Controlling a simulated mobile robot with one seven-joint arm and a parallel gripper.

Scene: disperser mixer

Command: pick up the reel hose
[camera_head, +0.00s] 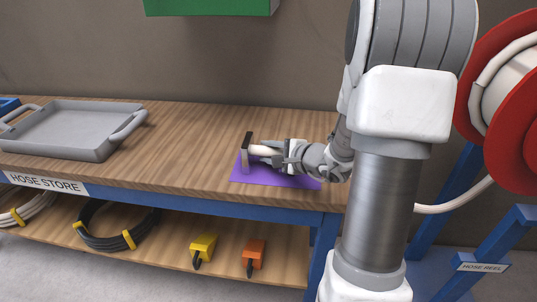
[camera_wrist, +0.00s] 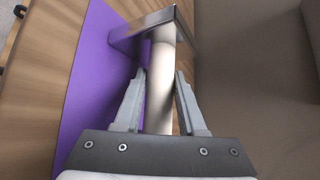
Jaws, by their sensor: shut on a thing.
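The white hose (camera_head: 443,210) is wound on a red reel (camera_head: 513,143) at the far right in the head view. A length of it hangs from the reel and passes behind my arm. My gripper (camera_head: 279,154) is at the purple mat (camera_head: 243,173) on the bench, shut on the cream handle of a tool (camera_head: 259,150) with a flat metal head. The wrist view shows the handle (camera_wrist: 161,72) between the two fingers (camera_wrist: 161,85), with the head (camera_wrist: 150,30) beyond the fingertips. I cannot tell whether the tool touches the mat.
A grey tray (camera_head: 72,128) stands on the left of the wooden bench. The shelf below holds a black coiled hose (camera_head: 107,241), a white coil (camera_head: 28,211), and yellow (camera_head: 203,248) and orange (camera_head: 253,255) pieces. A blue frame (camera_head: 495,243) labelled HOSE REEL stands at right.

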